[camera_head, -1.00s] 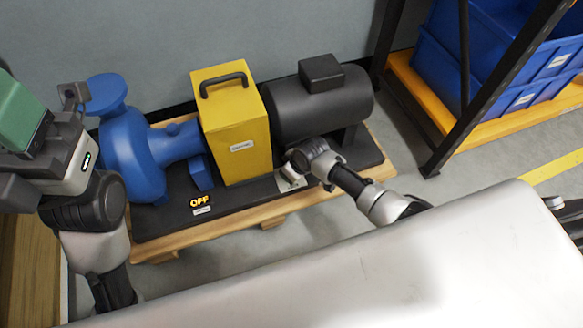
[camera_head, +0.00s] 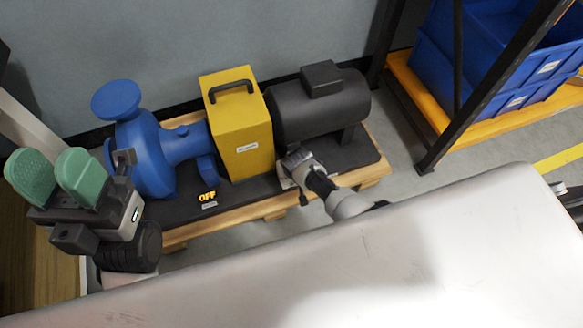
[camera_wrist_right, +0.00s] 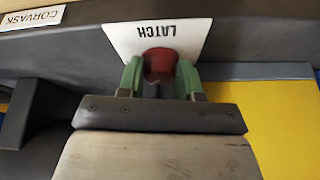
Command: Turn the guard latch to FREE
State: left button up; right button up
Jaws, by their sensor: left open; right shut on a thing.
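The guard latch is a red knob (camera_wrist_right: 159,60) on a white plate (camera_wrist_right: 121,38) marked LATCH, upside down in the right wrist view. My right gripper (camera_wrist_right: 162,78) is shut on the knob, with a green finger on each side. In the head view this gripper (camera_head: 288,170) is at the base's front edge, below the yellow guard (camera_head: 241,140), and hides the knob. No FREE mark is readable. My left gripper (camera_head: 57,172) is open and empty at the far left, its green fingers upward, in front of the blue pump (camera_head: 147,160).
A black motor (camera_head: 345,105) stands right of the guard. An orange OFF sign (camera_head: 207,196) glows on the dark base. A wooden pallet (camera_head: 250,211) lies beneath. A rack with blue bins (camera_head: 490,60) stands at the right. A CORVASK label (camera_wrist_right: 31,19) shows in the wrist view.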

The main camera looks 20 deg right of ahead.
dwell(0.3)
jog(key=o, duration=0.7)
jog(key=shift+c, duration=0.2)
